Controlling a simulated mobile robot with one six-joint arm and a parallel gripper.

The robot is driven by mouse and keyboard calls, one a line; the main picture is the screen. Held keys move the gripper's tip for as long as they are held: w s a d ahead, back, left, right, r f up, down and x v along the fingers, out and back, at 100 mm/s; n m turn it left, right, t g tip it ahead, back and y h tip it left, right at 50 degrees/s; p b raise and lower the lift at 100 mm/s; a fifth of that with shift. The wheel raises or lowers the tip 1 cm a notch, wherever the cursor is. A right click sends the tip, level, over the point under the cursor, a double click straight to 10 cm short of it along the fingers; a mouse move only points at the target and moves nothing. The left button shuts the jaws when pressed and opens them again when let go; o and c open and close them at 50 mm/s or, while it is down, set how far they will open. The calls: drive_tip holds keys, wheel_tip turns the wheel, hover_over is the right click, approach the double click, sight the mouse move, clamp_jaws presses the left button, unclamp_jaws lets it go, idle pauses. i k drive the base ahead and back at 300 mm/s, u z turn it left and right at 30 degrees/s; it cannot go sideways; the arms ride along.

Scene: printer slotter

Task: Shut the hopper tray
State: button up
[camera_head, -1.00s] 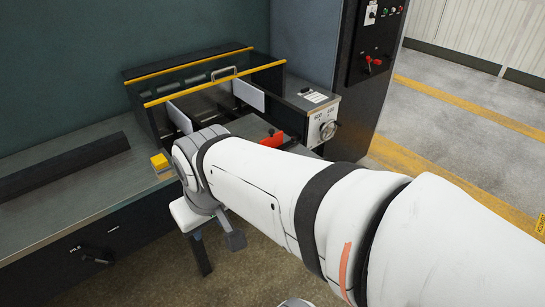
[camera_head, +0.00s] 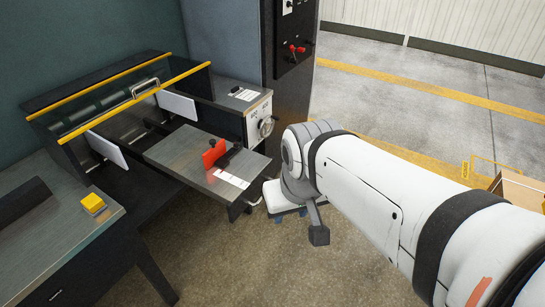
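The hopper tray (camera_head: 188,152) is a grey metal plate pulled out toward the front of the machine, between two white side plates. A red block (camera_head: 214,153) with a black clamp and a white label (camera_head: 231,180) sit on it. A small metal handle (camera_head: 254,203) shows at its front right corner. My white arm reaches in from the right, its wrist just right of the tray's front end. My gripper is hidden behind or below the wrist, and I cannot see its fingers or whether it touches the handle.
The machine's glass hopper cover (camera_head: 130,98) has yellow edge bars. A control box with a dial (camera_head: 266,127) stands right of the tray. A bench with a yellow block (camera_head: 93,203) is at left. Open floor lies in front and at right.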

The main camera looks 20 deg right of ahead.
sight(179, 154)
drive_tip(key=z, duration=0.05)
drive_tip(key=i, duration=1)
drive_tip(key=z, duration=0.7)
drive_tip(key=k, duration=0.6)
drive_tip(key=u, duration=0.2)
drive_tip(key=i, duration=0.5)
drive_tip(key=u, duration=0.1)
